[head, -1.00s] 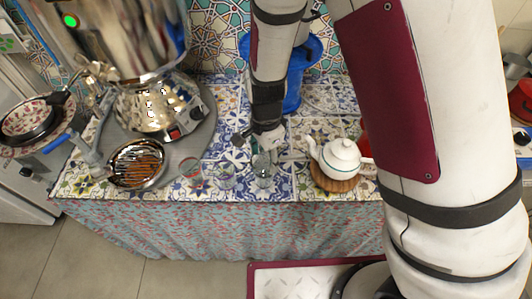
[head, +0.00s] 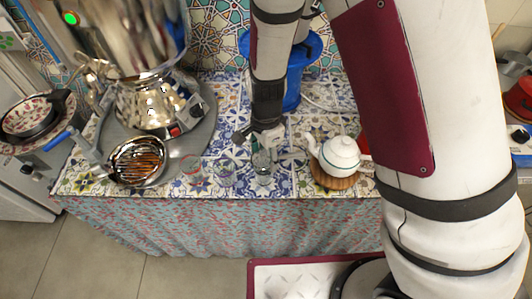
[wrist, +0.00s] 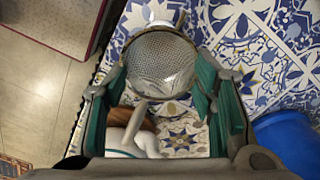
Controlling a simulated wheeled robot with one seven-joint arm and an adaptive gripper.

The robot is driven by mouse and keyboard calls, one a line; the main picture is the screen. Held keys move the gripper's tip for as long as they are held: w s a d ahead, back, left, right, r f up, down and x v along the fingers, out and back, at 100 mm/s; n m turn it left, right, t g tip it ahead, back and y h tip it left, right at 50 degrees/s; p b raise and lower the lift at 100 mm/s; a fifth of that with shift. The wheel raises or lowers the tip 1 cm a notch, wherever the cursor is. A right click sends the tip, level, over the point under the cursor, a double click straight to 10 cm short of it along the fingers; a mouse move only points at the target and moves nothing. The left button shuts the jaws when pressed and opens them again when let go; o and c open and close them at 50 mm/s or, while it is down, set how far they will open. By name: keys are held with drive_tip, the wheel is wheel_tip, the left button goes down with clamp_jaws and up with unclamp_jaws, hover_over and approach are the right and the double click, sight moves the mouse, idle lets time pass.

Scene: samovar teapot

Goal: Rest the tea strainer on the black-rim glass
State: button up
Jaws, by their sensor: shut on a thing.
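My gripper (head: 264,140) is low over the tiled table, right above the rightmost of three small glasses. In the wrist view its two teal-lined fingers (wrist: 160,108) stand either side of the tea strainer, a round mesh bowl (wrist: 160,62) with a pale handle, and are shut on it. The strainer is hard to make out in the head view. The rightmost glass (head: 262,163) seems to be the black-rim one, but its rim is too small to be sure. Whether the strainer touches it is hidden.
A red-tinted glass (head: 191,168) and a greenish glass (head: 225,171) stand to the left. A white teapot (head: 340,154) on a wooden trivet (head: 333,182) stands close on the right. A samovar (head: 148,103) and a round strainer-like pan (head: 138,160) are further left. The table's front edge is near.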

drive_tip(key=shift+f, duration=0.7)
idle(1.0)
drive_tip(key=o, duration=1.1)
drive_tip(key=shift+o, duration=0.2)
drive_tip(key=shift+r, duration=0.1)
drive_tip(key=s+d+r+n+t+y, duration=0.1)
drive_tip(key=d+r+n, duration=0.15)
drive_tip(key=r, duration=0.75)
drive_tip(key=s+d+r+n, duration=0.1)
drive_tip(key=d+r, duration=0.2)
drive_tip(key=r, duration=0.8)
drive_tip(key=s+d+r+n+t+h, duration=0.1)
drive_tip(key=s+d+r+n+t, duration=0.2)
drive_tip(key=s+d+r+n, duration=0.5)
drive_tip(key=s+d+r, duration=0.3)
drive_tip(key=s+d, duration=0.1)
drive_tip(key=s, duration=0.2)
drive_tip(key=shift+s+d+r+n+t, duration=0.15)
drive_tip(key=shift+s+r+n+t, duration=0.1)
drive_tip(key=shift+n+t, duration=0.15)
